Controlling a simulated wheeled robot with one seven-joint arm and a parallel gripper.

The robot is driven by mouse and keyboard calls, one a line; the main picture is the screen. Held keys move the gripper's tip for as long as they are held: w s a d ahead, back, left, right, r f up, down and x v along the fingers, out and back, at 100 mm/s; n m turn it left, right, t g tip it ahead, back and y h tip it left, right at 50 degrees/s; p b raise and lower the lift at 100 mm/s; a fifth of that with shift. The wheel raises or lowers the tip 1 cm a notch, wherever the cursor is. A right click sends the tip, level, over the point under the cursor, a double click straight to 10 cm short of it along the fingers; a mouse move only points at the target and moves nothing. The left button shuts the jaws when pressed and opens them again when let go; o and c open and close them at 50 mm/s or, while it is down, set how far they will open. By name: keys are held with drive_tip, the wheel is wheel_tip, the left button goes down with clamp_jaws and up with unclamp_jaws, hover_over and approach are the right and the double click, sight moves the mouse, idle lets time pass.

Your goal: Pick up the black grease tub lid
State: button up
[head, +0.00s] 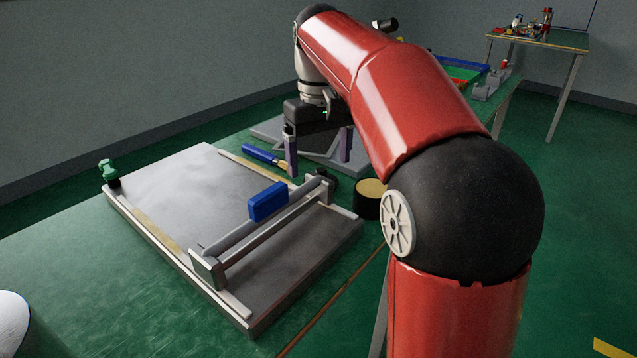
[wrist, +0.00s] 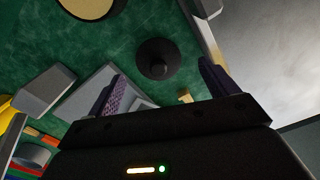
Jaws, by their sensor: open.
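The black grease tub lid (wrist: 158,58) is a round dark disc with a small raised knob, lying on the green bench top in the wrist view. In the head view a dark shape (head: 330,184) behind the end of the clamp bar appears to be the lid, partly hidden. My gripper (head: 319,160) is open and empty above the bench. In the wrist view its two purple fingers (wrist: 162,84) are spread wide, and the lid shows beyond the gap between them, apart from both. The open tub (head: 368,198), black with tan grease, stands to the right of the lid.
A grey board (head: 180,195) with a clamp bar and blue block (head: 268,202) lies close to the lid. A blue-handled tool (head: 265,156) lies by the gripper. A grey plate with raised parts (head: 272,130) is behind. Green bench top surrounds the lid.

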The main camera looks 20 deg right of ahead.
sight(321, 170)
wheel_tip(321, 170, down, 3)
drive_tip(key=shift+d+f, duration=0.15)
drive_tip(key=shift+f, duration=0.05)
drive_tip(key=shift+c, duration=0.3)
drive_tip(key=c, duration=1)
